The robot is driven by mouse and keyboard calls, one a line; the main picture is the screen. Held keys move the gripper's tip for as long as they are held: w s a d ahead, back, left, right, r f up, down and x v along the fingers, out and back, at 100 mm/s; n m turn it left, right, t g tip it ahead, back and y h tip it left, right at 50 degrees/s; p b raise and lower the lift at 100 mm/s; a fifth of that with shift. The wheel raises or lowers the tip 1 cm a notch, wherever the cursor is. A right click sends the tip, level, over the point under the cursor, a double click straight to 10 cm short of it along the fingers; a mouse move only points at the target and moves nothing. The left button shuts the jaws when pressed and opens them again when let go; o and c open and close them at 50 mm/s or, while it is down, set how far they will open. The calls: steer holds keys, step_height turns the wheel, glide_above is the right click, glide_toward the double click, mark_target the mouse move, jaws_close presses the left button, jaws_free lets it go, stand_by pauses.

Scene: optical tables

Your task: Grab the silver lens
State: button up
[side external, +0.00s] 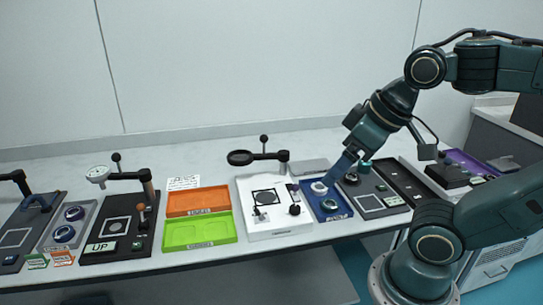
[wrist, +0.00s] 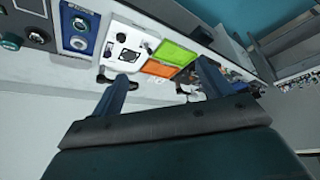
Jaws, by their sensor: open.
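A small silver lens (side external: 319,188) sits in the back part of a blue tray (side external: 341,213); it also shows in the wrist view (wrist: 78,43). A second, darker ring-shaped lens (side external: 329,205) lies in front of it in the same tray. My gripper (side external: 335,173) is tilted down and appears above the tray's back right side. In the wrist view my gripper (wrist: 165,75) has its two blue fingers wide apart with nothing between them. The silver lens there lies left of both fingers. The height gap to it is hard to judge.
A white panel (side external: 262,222) with knobs and a black upright holder (side external: 265,152) stands left of the blue tray. Orange (side external: 198,200) and green (side external: 200,233) trays lie farther left. A dark panel (side external: 367,203) with a knob adjoins on the right.

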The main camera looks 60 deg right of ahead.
stand_by(0.3)
steer(key=w+d+m+g, duration=0.2)
steer(key=w+d+m, duration=0.35)
steer(key=w, duration=0.25)
steer(key=m+g+y, duration=0.1)
steer(key=m+g, duration=0.3)
steer(key=m, duration=0.9)
glide_above(321, 186)
steer(key=shift+n, duration=0.25)
steer(key=shift+d+f, duration=0.15)
steer(key=shift+f, duration=12.55)
steer(key=shift+f, duration=0.1)
